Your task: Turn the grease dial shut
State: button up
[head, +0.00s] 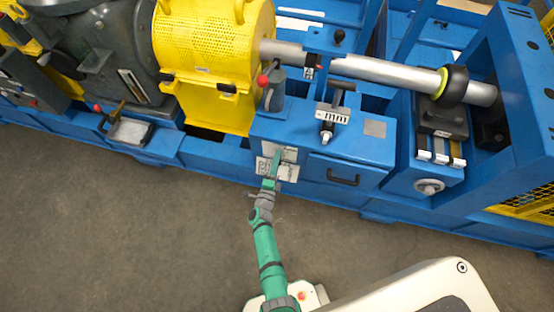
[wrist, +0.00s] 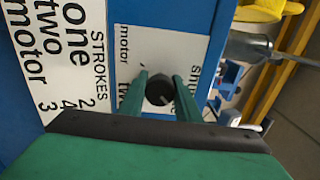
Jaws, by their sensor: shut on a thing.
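The grease dial (wrist: 159,90) is a small dark round knob with a light pointer mark, on a white label plate (wrist: 150,45). Parts of the words "motor", "shut" and "tw" show around it. My gripper (wrist: 160,78) has one green finger on each side of the dial and is shut on it. In the head view my gripper (head: 275,160) reaches the front of the blue cabinet (head: 345,175), and the dial itself is hidden or too small to make out there.
A white plate (wrist: 62,60) beside the dial lists strokes: one 2, two 4, motor 3. A black handle (head: 342,180) sits right of my gripper. A red-knobbed lever (head: 263,82) and a black T-handle (head: 340,88) stand above. The floor in front is clear.

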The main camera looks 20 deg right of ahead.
jog(key=n, duration=0.4)
jog(key=shift+f+n, duration=0.1)
jog(key=shift+n, duration=0.2)
jog(key=shift+s+n, duration=0.1)
jog(key=shift+n, duration=2.1)
jog(key=o, duration=1.1)
jog(key=shift+c, duration=0.2)
jog(key=shift+a, duration=0.1)
jog(key=v, duration=1)
jog(key=shift+s, duration=0.3)
jog(key=shift+a, duration=0.2)
